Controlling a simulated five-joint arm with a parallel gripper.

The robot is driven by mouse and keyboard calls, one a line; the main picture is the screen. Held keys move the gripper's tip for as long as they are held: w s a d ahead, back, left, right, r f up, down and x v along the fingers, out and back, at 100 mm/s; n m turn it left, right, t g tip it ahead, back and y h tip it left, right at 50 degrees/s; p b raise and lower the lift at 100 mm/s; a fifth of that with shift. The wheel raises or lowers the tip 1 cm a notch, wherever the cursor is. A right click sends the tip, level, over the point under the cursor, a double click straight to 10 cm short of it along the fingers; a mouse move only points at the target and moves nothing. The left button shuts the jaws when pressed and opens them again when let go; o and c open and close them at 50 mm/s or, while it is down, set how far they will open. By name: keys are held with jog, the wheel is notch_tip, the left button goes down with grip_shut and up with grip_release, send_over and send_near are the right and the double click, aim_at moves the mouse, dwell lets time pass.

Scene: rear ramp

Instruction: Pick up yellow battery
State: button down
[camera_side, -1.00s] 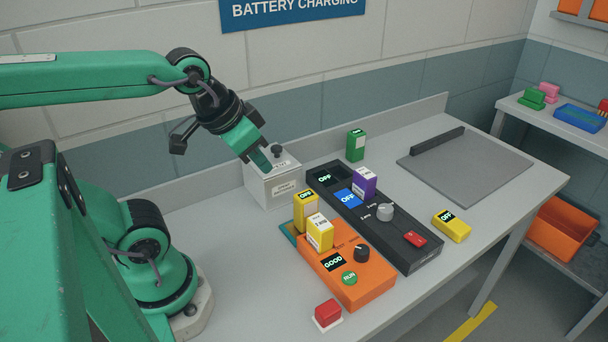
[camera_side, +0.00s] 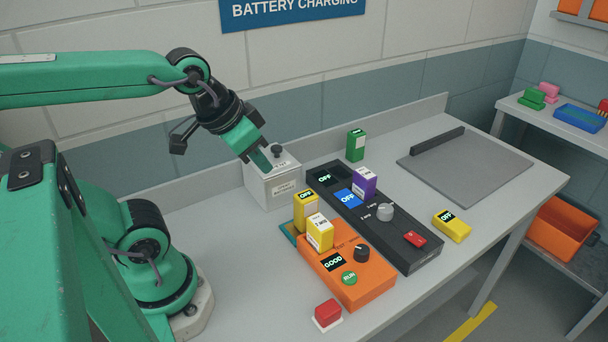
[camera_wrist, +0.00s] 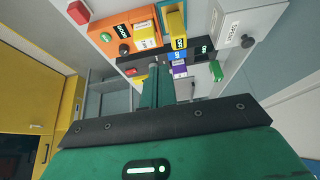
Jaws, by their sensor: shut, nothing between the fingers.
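Three yellow batteries show in the side view. One yellow battery (camera_side: 319,236) stands in the orange tester (camera_side: 350,282), whose screen reads GOOD. A second yellow battery (camera_side: 304,214), labelled OFF, stands just behind it on a small teal and tan pad. A third yellow battery (camera_side: 452,229), labelled OFF, lies on the bench right of the black charger. My gripper (camera_side: 264,162) is shut and empty, tilted down in front of or above the white box. In the wrist view my gripper (camera_wrist: 153,66) points toward the tester and charger; its fingers partly cover the scene.
The black charger (camera_side: 405,252) holds a purple battery (camera_side: 365,183). A white box (camera_side: 272,186) with a dark knob stands at the back. A green battery (camera_side: 355,147) stands behind the charger. A red button (camera_side: 327,313) is at the front. A grey plate (camera_side: 470,170) lies right.

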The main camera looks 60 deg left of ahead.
jog(key=c, duration=0.5)
grip_release()
jog(key=shift+w, duration=0.1)
jog(key=g, duration=0.5)
send_over(320, 222)
jog(key=f, duration=1.1)
jog(key=shift+s+a, duration=0.15)
jog(key=shift+s, duration=0.15)
jog(key=shift+w+f+g, duration=0.3)
jog(key=shift+f, duration=0.4)
jog(key=shift+f, duration=1.3)
